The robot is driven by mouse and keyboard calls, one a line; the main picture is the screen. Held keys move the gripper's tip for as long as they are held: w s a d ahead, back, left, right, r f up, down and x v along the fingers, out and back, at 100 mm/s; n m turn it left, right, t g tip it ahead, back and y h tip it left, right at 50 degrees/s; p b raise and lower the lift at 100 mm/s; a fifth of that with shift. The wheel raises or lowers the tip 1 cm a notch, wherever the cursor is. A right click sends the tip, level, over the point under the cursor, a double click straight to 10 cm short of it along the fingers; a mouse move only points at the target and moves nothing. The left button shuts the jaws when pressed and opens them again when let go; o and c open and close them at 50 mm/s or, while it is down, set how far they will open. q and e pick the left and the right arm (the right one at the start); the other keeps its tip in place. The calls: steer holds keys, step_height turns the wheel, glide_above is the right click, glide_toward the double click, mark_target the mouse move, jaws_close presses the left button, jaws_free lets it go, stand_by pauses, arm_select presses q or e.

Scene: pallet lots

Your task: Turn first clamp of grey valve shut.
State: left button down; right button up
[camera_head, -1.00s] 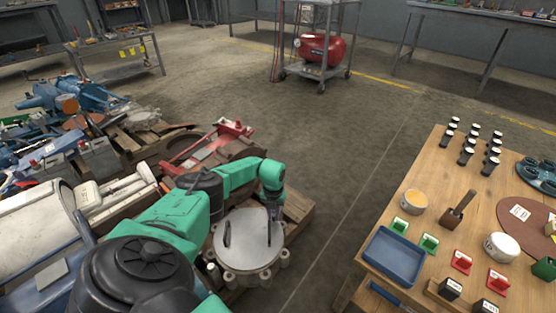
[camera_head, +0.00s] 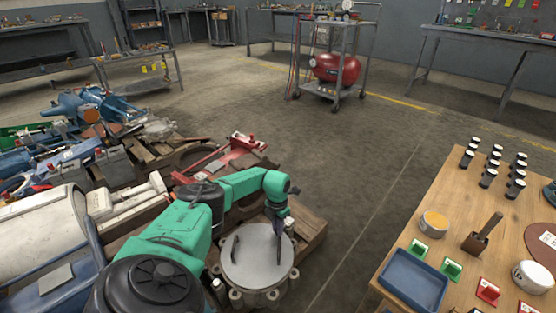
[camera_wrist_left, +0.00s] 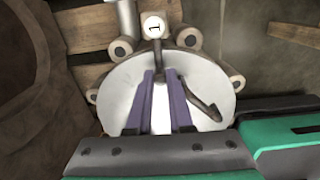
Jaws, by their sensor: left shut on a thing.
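The grey valve (camera_head: 257,268) is a round pale disc with several round lugs about its rim, on a wooden pallet at the lower middle of the head view. It also fills the middle of the wrist view (camera_wrist_left: 120,92). A clamp with a white tag marked 1 (camera_wrist_left: 153,26) stands at its top edge there. A dark lever (camera_wrist_left: 158,58) runs from that clamp to between my left fingertips. My left gripper (camera_head: 279,222) is shut on this lever; its purple fingers (camera_wrist_left: 164,78) lie over the disc. A second dark bar (camera_wrist_left: 201,98) crosses the disc at right. My right gripper is out of view.
Pallets with machine parts, including a red frame (camera_head: 218,160) and a white cylinder (camera_head: 40,232), crowd the left. A wooden table (camera_head: 440,218) with a blue tray (camera_head: 413,280) stands at right. Floor (camera_head: 350,180) between them is clear. A red compressor (camera_head: 336,68) stands behind.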

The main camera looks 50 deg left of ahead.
arm_select(q)
steer(key=shift+a, duration=0.1)
steer(key=c, duration=0.8)
jaws_free()
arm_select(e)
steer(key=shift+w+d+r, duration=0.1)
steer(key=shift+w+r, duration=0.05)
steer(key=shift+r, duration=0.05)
arm_select(q)
steer(key=shift+r, duration=0.1)
step_height(320, 180, up, 8)
steer(key=p, duration=0.4)
steer(key=shift+r+p, duration=0.25)
steer(key=shift+p, duration=0.1)
step_height(320, 180, up, 6)
steer(key=shift+f+p, duration=0.1)
steer(key=shift+p, duration=0.85)
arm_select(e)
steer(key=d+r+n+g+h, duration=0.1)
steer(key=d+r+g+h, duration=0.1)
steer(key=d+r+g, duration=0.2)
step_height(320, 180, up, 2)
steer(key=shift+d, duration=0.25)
